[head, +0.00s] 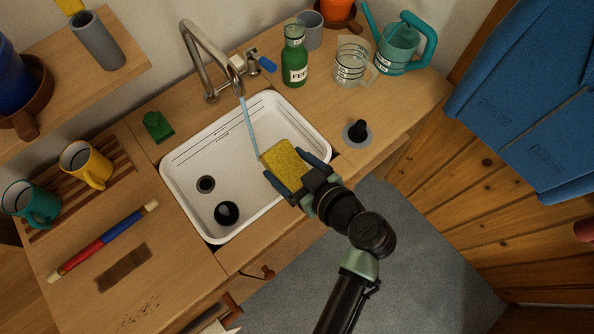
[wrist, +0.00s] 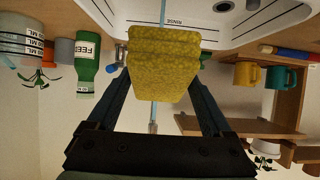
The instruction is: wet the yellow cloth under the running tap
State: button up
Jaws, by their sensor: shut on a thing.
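The yellow cloth (head: 284,163) looks like a folded, thick pad. My gripper (head: 291,178) is shut on it and holds it over the right part of the white sink (head: 178,190). The cloth fills the middle of the wrist view (wrist: 162,65), between the two dark fingers. The tap (head: 217,58) stands behind the sink, and a thin blue stream of water (head: 247,122) falls from its spout. In the head view the stream passes close to the cloth's left edge. I cannot tell whether water touches the cloth.
A green bottle (head: 294,60), a clear measuring jug (head: 351,62) and a teal watering can (head: 398,48) stand right of the tap. A black plunger-like knob (head: 357,130) is right of the sink. Yellow (head: 87,164) and teal (head: 34,203) mugs stand on the left rack.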

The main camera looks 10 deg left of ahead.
aim_at(289, 167)
jog(key=w+a, duration=0.2)
jog(key=w+a+f+b, duration=0.1)
jog(key=a, duration=0.1)
jog(key=shift+w+a+f, duration=0.15)
jog(key=shift+w+a, duration=0.2)
jog(key=shift+w, duration=0.05)
jog(key=shift+w+a+f+b, duration=0.15)
jog(key=shift+w+a+b, duration=0.25)
jog(key=shift+w+a, duration=0.25)
jog(key=shift+w+a+f+b, duration=0.15)
jog(key=shift+w+a+b, duration=0.25)
jog(key=shift+a, duration=0.3)
jog(key=shift+s+d, duration=0.85)
jog(key=shift+d, duration=0.2)
jog(key=shift+s+d, duration=0.8)
jog(key=shift+d, duration=0.25)
jog(key=shift+s+d, duration=0.85)
jog(key=shift+d, duration=0.2)
jog(key=shift+a+r+p+v, duration=0.15)
jog(key=shift+p+v, duration=0.35)
jog(key=shift+v, duration=0.55)
jog(key=shift+r+p+v, duration=0.2)
jog(key=shift+p+v, duration=0.25)
jog(key=shift+v, duration=0.65)
jog(key=shift+a+r+p+v, duration=0.15)
jog(key=shift+p+v, duration=0.35)
jog(key=shift+v, duration=0.55)
jog(key=shift+w, duration=0.2)
